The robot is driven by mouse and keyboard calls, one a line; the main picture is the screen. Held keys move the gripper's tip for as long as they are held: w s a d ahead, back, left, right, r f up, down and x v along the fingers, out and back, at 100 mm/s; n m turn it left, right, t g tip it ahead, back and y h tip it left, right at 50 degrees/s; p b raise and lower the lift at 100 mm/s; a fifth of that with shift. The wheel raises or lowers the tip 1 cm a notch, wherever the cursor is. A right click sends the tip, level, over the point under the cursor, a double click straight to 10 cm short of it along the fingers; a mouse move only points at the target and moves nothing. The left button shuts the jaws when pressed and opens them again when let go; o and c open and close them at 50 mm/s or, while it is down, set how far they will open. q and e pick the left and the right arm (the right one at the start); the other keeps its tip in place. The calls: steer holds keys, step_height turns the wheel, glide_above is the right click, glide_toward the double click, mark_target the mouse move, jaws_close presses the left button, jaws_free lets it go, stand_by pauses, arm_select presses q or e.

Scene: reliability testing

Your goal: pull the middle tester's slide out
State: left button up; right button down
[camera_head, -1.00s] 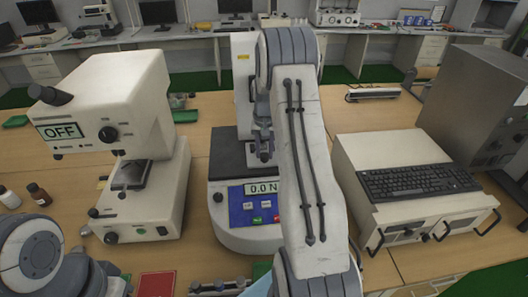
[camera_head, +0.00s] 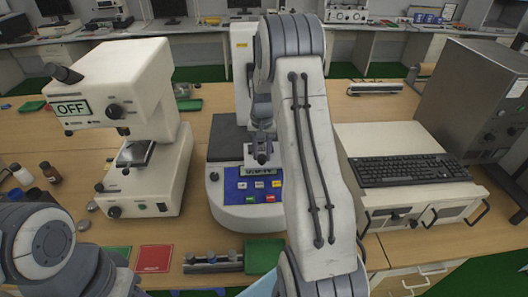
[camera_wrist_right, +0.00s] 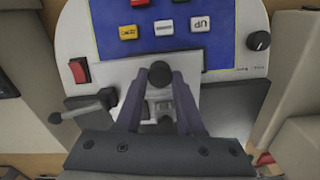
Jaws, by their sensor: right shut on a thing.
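The middle tester (camera_head: 228,212) is a white machine with a blue button panel and a dark bed, in the centre of the head view. A pale slide plate (camera_head: 248,155) with a black knob sticks out over its display, partly covering it. In the right wrist view the slide (camera_wrist_right: 128,78) lies below the blue panel. My right gripper (camera_head: 261,155) is over this plate; in the wrist view its purple fingers (camera_wrist_right: 160,90) are closed around the black knob (camera_wrist_right: 160,75). My left arm shows at lower left, its gripper out of view.
A white tester reading OFF (camera_head: 150,170) stands at left and a white cabinet with a keyboard (camera_head: 405,170) at right. A red book (camera_head: 154,259), a green mat (camera_head: 263,255) and a small rack (camera_head: 212,264) lie along the front. Small bottles stand at left.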

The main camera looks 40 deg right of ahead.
steer(key=shift+s+d, duration=0.1)
steer(key=shift+d, duration=0.05)
steer(key=c, duration=0.5)
jaws_free()
steer(key=shift+a, duration=0.2)
step_height(320, 180, up, 10)
steer(key=shift+r+b, duration=0.25)
steer(key=shift+b, duration=0.75)
steer(key=shift+a, duration=0.1)
